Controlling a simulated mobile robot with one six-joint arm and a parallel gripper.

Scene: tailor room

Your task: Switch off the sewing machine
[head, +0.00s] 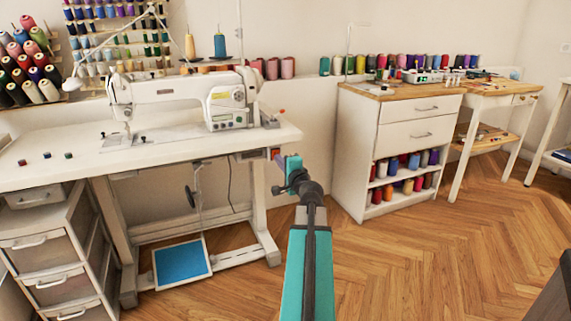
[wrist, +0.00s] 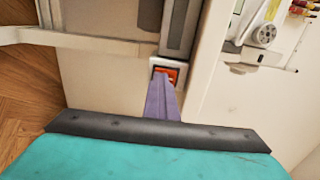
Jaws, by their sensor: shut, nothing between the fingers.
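The white sewing machine (head: 180,90) stands on its white table (head: 60,165). Part of it shows at the upper right in the wrist view (wrist: 262,35). A red-orange rocker switch (wrist: 168,72) in a pale frame sits on a grey box (head: 248,155) under the table's right front edge. My gripper (head: 277,155) is at this box, just right of it in the head view. Its purple fingers (wrist: 160,90) are shut and empty, with their tips at the lower edge of the switch. The fingers hide part of the switch, and I cannot tell whether they touch it.
A blue foot pedal (head: 182,262) is below the table. A white drawer unit (head: 50,250) stands at the left. A white cabinet (head: 400,130) with thread spools stands to the right. The wooden floor (head: 420,250) between is clear.

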